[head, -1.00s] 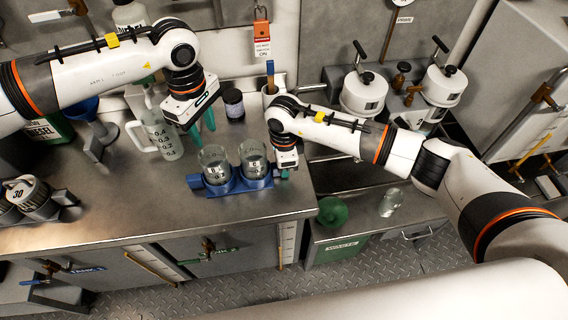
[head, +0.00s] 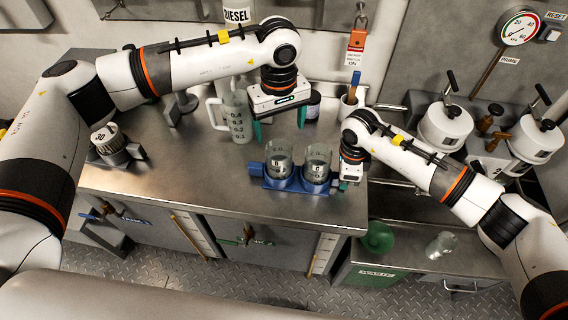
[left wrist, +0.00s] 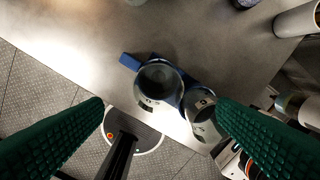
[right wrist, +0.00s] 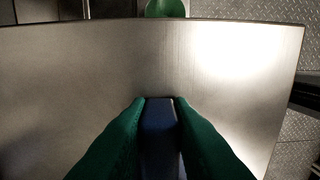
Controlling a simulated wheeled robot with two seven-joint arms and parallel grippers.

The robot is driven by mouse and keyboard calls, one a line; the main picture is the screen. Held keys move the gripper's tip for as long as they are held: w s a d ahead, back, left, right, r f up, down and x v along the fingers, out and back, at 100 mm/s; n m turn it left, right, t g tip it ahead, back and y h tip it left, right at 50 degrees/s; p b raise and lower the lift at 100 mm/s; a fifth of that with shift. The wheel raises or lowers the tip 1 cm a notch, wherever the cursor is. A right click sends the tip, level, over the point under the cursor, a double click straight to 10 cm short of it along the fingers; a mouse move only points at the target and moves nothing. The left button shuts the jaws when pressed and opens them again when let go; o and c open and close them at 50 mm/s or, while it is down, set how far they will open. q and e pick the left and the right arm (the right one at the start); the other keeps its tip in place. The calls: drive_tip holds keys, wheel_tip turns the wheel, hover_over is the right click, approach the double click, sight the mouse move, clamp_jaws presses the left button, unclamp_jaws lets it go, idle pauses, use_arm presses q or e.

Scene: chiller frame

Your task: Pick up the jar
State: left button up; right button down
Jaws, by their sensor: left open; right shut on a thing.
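Two clear glass jars with dark markings, a left one (head: 278,160) and a right one (head: 317,163), stand upright in a blue holder (head: 255,169) near the bench's front edge. My left gripper (head: 280,128) is open and empty, pointing down above and just behind the left jar. In the left wrist view the left jar (left wrist: 158,84) lies between the spread green fingers, and the right jar (left wrist: 202,110) is partly covered by one finger. My right gripper (head: 344,185) is shut on the holder's blue right end (right wrist: 158,135).
A measuring jug (head: 236,122) stands left of my left gripper. A dark lidded jar (head: 313,104) and a cup (head: 350,108) stand behind. A clear glass vessel (head: 441,244) and a green round thing (head: 378,237) sit on the lower right surface. The bench's left middle is clear.

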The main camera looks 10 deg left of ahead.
sight(278, 145)
use_arm(q)
drive_tip(key=f, duration=0.2)
drive_tip(key=f+m, duration=0.1)
drive_tip(key=f, duration=0.1)
drive_tip(key=f+m, duration=0.1)
drive_tip(key=f, duration=0.2)
drive_tip(key=shift+a+f, duration=0.1)
drive_tip(key=shift+a, duration=0.15)
drive_tip(key=shift+s+d+f, duration=0.1)
drive_tip(key=shift+d+f, duration=0.05)
drive_tip(key=shift+f, duration=2.6)
drive_tip(key=shift+c, duration=0.3)
drive_tip(key=c, duration=1)
drive_tip(key=shift+r, duration=0.1)
